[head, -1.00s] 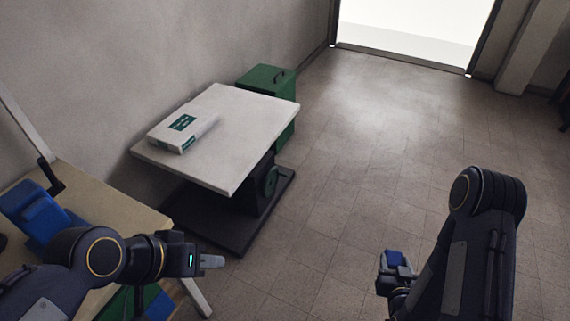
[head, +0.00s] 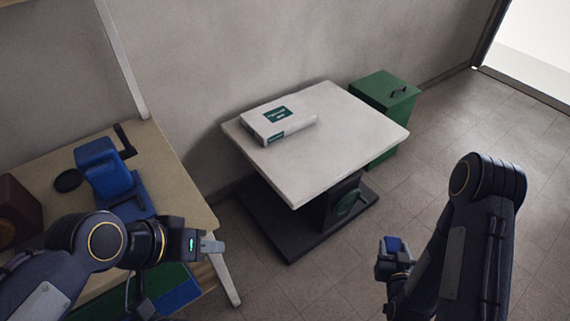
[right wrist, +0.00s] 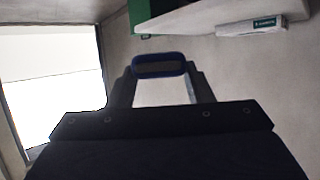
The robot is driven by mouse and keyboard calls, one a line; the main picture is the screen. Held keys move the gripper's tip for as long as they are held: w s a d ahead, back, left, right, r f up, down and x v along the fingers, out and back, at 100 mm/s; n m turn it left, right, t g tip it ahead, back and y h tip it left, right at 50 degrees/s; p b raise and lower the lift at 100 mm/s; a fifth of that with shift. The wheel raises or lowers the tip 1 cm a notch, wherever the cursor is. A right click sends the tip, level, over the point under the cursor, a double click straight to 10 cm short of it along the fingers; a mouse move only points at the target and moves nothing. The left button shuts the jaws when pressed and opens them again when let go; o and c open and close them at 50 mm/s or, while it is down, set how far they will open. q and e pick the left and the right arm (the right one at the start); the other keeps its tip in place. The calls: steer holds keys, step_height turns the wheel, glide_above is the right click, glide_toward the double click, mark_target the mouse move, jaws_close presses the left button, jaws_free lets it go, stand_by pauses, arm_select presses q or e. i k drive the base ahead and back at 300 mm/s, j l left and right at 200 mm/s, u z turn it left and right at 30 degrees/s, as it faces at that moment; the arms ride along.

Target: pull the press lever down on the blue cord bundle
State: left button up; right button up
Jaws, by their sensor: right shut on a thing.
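A blue press (head: 104,170) with a black lever (head: 124,140) stands on the wooden bench at the left in the head view. The lever sticks up at its back right. My right gripper (head: 391,262) is shut on a small blue thing, which looks like the blue cord bundle (head: 393,244), held above the floor at the right. In the right wrist view the bundle (right wrist: 160,58) is a blue loop with a dark middle between the fingertips. My left gripper (head: 214,246) is in front of the bench's right edge, apart from the press; its jaw gap is hidden.
The wooden bench (head: 180,190) carries a dark round thing (head: 68,181) and a brown box (head: 18,210). A white-topped table (head: 350,135) with a white and green packet (head: 275,122) stands ahead, a green bin (head: 385,97) behind it. The floor at the right is clear.

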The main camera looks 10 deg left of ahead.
mark_target(126, 213)
steer(key=i+u, duration=0.15)
steer(key=u, duration=0.3)
steer(key=i+l+u, duration=0.15)
steer(key=u, duration=0.35)
steer(key=i+l+u, duration=0.1)
steer(key=u, duration=0.35)
steer(key=i+l+u, duration=0.1)
steer(key=l+u, duration=0.15)
steer(key=u, duration=0.2)
steer(key=l+u, duration=0.2)
steer(key=u, duration=0.3)
steer(key=i, duration=0.05)
